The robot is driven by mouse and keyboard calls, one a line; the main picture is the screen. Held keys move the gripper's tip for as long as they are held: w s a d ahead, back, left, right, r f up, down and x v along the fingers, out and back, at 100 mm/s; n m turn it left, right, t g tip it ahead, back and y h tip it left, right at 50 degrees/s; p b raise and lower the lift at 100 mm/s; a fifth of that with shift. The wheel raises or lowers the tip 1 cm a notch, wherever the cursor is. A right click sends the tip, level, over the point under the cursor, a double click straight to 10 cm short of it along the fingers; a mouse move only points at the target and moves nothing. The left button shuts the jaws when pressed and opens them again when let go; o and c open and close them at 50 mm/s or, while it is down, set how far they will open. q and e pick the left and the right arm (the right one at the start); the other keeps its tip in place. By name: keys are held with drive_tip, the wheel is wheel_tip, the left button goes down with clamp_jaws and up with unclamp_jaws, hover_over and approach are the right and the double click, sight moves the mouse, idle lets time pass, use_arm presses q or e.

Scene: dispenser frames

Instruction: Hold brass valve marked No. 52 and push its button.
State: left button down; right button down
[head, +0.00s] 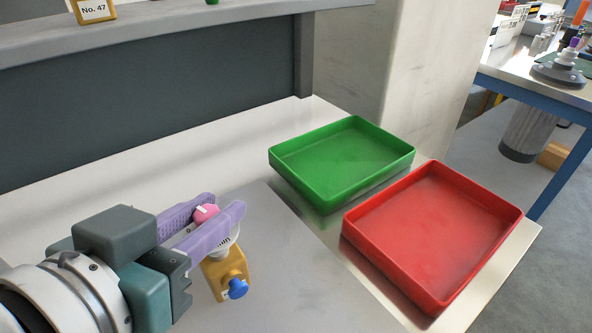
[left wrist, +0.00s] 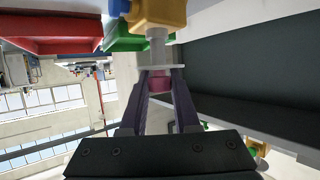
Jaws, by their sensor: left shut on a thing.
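My left gripper (head: 217,214) has purple fingers and is shut on a brass-yellow valve (head: 222,272). The fingers are around its pale upper part, and a pink cap (head: 206,213) with a white mark shows between them. The yellow body hangs below the fingers, with a blue knob (head: 237,288) at its lower end. In the left wrist view the valve's yellow body (left wrist: 158,12) is beyond the fingertips, cut by the top edge. I cannot read any number on the held valve. My right gripper is not in view.
A green tray (head: 300,188) and a red tray (head: 372,258) stand empty to the right on the counter. The counter between gripper and green tray is clear.

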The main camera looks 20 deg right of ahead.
use_arm(q)
drive_tip(key=shift+s+f, duration=0.15)
drive_tip(key=shift+f, duration=0.3)
drive_tip(key=c, duration=0.6)
unclamp_jaws()
drive_tip(key=shift+o, duration=0.2)
